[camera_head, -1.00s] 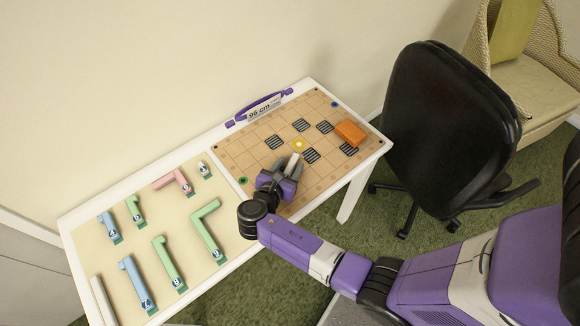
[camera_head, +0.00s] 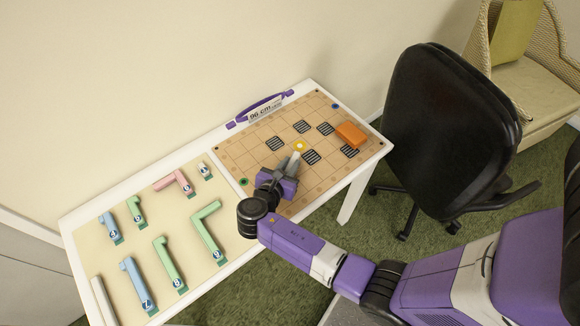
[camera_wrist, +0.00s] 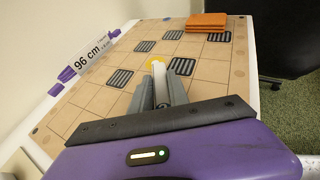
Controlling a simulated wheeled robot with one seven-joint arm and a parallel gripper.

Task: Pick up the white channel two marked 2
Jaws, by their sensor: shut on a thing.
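My gripper (camera_head: 289,164) is over the front middle of the gridded board, shut on a narrow white piece (camera_wrist: 160,84). The piece lies lengthwise between the fingers, and its far end points at the yellow spot. It looks like the white channel, but no mark 2 can be read on it. In the head view only its tip (camera_head: 296,156) shows past the fingers. I cannot tell whether it touches the board. The gridded tan board (camera_head: 235,149) covers the right part of the white table.
A parts panel (camera_head: 150,222) at left holds several blue, green, pink and white numbered pieces. Orange blocks (camera_head: 351,134) stand on the board's right, among several dark grates. A black chair (camera_head: 450,130) is right.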

